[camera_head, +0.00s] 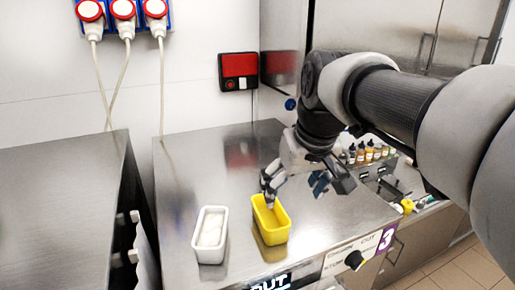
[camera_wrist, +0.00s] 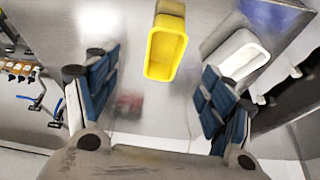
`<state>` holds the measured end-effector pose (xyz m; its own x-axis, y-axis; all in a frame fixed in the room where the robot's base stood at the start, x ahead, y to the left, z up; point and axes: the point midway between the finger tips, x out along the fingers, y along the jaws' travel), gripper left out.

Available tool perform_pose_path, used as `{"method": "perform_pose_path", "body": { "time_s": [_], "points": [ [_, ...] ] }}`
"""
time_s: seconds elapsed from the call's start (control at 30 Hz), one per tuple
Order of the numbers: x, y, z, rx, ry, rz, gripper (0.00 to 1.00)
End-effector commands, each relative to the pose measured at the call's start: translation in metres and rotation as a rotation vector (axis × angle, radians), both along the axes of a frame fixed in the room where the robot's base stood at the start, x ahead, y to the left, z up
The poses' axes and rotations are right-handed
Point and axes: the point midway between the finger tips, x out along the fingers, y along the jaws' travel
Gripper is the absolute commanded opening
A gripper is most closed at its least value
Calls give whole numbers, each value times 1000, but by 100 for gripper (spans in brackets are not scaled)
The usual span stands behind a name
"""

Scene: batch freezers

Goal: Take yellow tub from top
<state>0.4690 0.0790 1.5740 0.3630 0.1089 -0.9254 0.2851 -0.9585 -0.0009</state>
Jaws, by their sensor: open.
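The yellow tub (camera_head: 271,236) stands upright on the steel top of a batch freezer (camera_head: 190,157) in the head view. In the wrist view the yellow tub (camera_wrist: 157,72) shows ahead of and between my open fingers, and its inside looks empty. My gripper (camera_head: 295,187) is open and empty. It hangs just behind and above the tub in the head view, one finger overlapping the tub's far edge. I cannot tell whether they touch. In the wrist view my gripper (camera_wrist: 158,90) has its fingers spread wide on both sides.
A white tub (camera_head: 199,245) with pale contents stands left of the yellow tub; it also shows in the wrist view (camera_wrist: 228,64). Several small bottles (camera_head: 368,152) stand at the right. A gap separates another steel unit (camera_head: 60,190) at left. The steel top behind the tubs is clear.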

Motion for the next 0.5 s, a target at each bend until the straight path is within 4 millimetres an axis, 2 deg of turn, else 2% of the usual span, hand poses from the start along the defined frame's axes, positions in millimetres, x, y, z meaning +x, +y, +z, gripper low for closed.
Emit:
{"method": "perform_pose_path", "body": {
  "time_s": [0.03,0.17,0.27,0.5],
  "points": [
    [7,4,13,0,2,10,75],
    [16,9,17,0,2,23,75],
    [21,11,6,0,4,24,75],
    [39,17,-42,0,6,23,75]
  ]
}}
